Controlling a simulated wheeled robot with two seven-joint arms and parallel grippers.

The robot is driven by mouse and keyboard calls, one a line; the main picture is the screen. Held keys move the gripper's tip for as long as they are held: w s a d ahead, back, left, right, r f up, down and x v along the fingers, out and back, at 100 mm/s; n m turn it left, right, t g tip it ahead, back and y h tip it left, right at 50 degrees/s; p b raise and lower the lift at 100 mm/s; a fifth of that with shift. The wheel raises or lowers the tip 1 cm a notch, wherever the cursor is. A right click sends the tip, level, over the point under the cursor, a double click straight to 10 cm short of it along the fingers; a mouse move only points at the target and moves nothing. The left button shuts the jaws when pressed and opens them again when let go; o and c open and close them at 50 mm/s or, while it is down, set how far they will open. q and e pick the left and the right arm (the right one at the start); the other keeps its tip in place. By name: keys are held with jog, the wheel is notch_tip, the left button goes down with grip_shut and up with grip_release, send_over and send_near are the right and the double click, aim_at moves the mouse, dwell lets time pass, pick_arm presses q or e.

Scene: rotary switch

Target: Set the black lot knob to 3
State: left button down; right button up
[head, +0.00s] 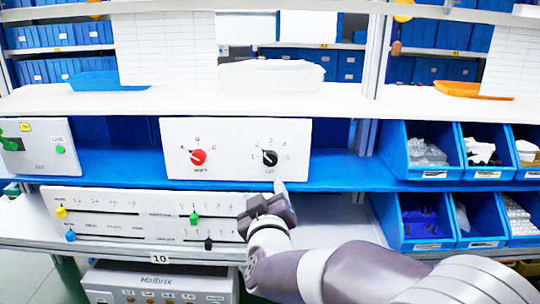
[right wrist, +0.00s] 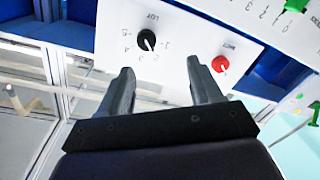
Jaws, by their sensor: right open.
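The black LOT knob (head: 269,157) is on the right half of a white panel (head: 230,140), with small numbers around it. Its white pointer mark appears to point up and left, towards about 2; the exact setting is hard to read. The knob also shows in the right wrist view (right wrist: 147,40), where the picture is turned nearly upside down. My right gripper (head: 270,196) is just below the panel in the head view. In the right wrist view its two fingers (right wrist: 160,66) are apart and empty, and the knob lies beyond their tips, not touching. My left gripper is not in view.
A red knob (head: 198,157) is left of the black one on the same panel. A slider panel (head: 130,215) with coloured handles lies below the blue shelf. Blue bins (head: 425,170) stand at the right. A white shelf (head: 200,100) runs above the panel.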

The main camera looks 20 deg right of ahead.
aim_at(271, 162)
jog(key=shift+n, duration=0.3)
jog(key=p+x, duration=0.1)
jog(key=x, duration=0.2)
jog(key=d+r+p+x, duration=0.1)
jog(key=p+x, duration=0.1)
jog(key=x, duration=0.2)
jog(key=p+x, duration=0.1)
jog(key=x, duration=0.2)
jog(key=shift+w+d+r, duration=0.15)
jog(key=shift+d, duration=0.2)
jog(key=shift+w+d+p, duration=0.2)
jog(key=shift+d+p, duration=0.05)
jog(key=shift+p, duration=0.1)
jog(key=shift+s+d, duration=0.2)
jog(key=shift+d, duration=0.2)
jog(key=shift+w+a, duration=0.25)
jog(key=shift+w, duration=0.05)
jog(key=c, duration=0.8)
jog(key=shift+c, duration=1.2)
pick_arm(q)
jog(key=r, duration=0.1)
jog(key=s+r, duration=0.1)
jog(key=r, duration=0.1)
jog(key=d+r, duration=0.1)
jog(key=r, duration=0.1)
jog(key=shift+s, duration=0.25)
